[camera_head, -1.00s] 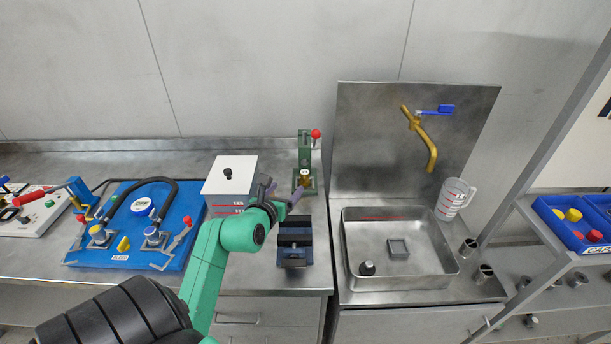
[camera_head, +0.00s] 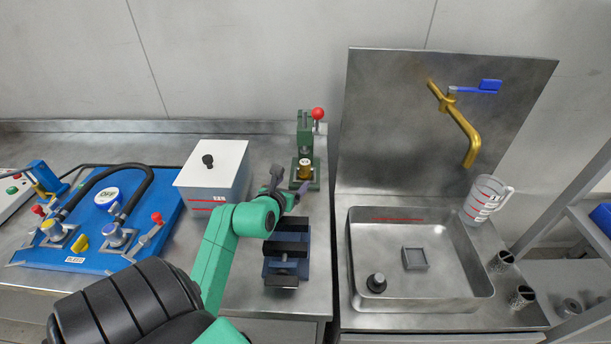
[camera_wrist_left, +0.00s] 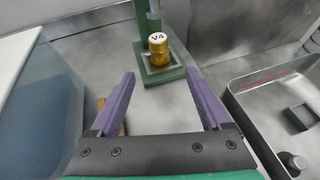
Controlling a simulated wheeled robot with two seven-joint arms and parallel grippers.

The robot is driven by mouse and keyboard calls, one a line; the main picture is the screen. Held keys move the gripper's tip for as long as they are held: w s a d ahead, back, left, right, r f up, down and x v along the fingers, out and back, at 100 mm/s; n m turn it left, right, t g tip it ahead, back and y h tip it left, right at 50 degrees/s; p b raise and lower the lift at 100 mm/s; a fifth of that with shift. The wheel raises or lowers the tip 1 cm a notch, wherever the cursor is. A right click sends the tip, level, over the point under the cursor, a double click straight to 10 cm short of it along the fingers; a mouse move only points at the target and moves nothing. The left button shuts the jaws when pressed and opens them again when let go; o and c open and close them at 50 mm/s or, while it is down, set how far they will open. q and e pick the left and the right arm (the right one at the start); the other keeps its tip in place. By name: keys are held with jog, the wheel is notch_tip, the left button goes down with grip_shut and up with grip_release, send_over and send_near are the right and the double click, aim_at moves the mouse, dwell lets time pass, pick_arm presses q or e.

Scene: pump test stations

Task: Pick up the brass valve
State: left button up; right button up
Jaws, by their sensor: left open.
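The brass valve (camera_head: 305,169) stands upright on the base of the green press (camera_head: 306,143), under its ram. In the left wrist view the brass valve (camera_wrist_left: 158,49) shows a white top marked V4, ahead of my fingers. My left gripper (camera_head: 288,186) is just in front of the press, to the left of the valve in the head view. In the left wrist view my left gripper (camera_wrist_left: 160,95) is open, with two purple fingers apart and nothing between them. The valve is beyond the fingertips, not touched. My right gripper is not in view.
A white-lidded box (camera_head: 212,178) stands left of the gripper. A dark blue vise (camera_head: 286,250) stands in front of the press. Right are a steel sink (camera_head: 452,290), brass tap (camera_head: 462,125) and measuring jug (camera_head: 482,200). A blue pump board (camera_head: 165,205) lies left.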

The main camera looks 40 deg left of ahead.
aim_at(303, 170)
pick_arm(q)
jog(key=x, duration=0.2)
jog(key=p+x, duration=0.1)
jog(key=shift+w+a+r, duration=0.2)
jog(key=shift+w, duration=0.25)
jog(key=x, duration=1)
jog(key=shift+a+f, duration=0.15)
jog(key=shift+f, duration=0.2)
jog(key=shift+s+r, duration=0.1)
jog(key=shift+r, duration=0.05)
grip_shut()
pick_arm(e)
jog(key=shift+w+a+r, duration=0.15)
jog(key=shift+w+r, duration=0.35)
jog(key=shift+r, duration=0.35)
